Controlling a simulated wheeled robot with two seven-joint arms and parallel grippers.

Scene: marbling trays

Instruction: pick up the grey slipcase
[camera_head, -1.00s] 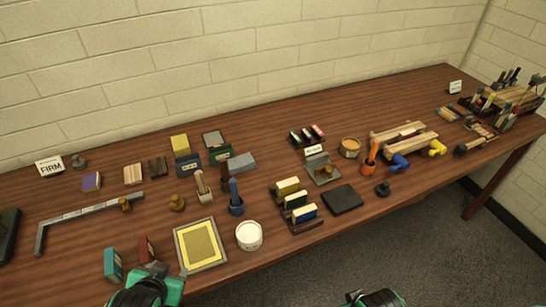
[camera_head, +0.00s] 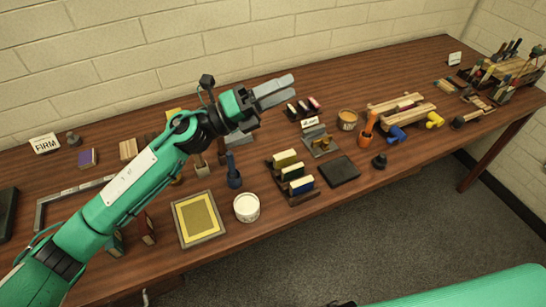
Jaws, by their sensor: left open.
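A grey block that looks like the grey slipcase (camera_head: 238,139) lies on the table. It is mostly hidden behind my left arm, and only a part shows just below the wrist. My left gripper (camera_head: 290,86) is open and empty, with its grey fingers pointing right. In the picture it sits above and to the right of the slipcase, and appears to be raised over the table. No finger touches the slipcase. My right gripper does not show; only a teal part of mine is at the bottom right.
Near the slipcase are a blue holder (camera_head: 234,179), a white tub (camera_head: 246,208) and a yellow framed tray (camera_head: 221,217). A rack of small blocks (camera_head: 306,194) and a black slab (camera_head: 340,171) lie to the right. My left arm hides several boxes.

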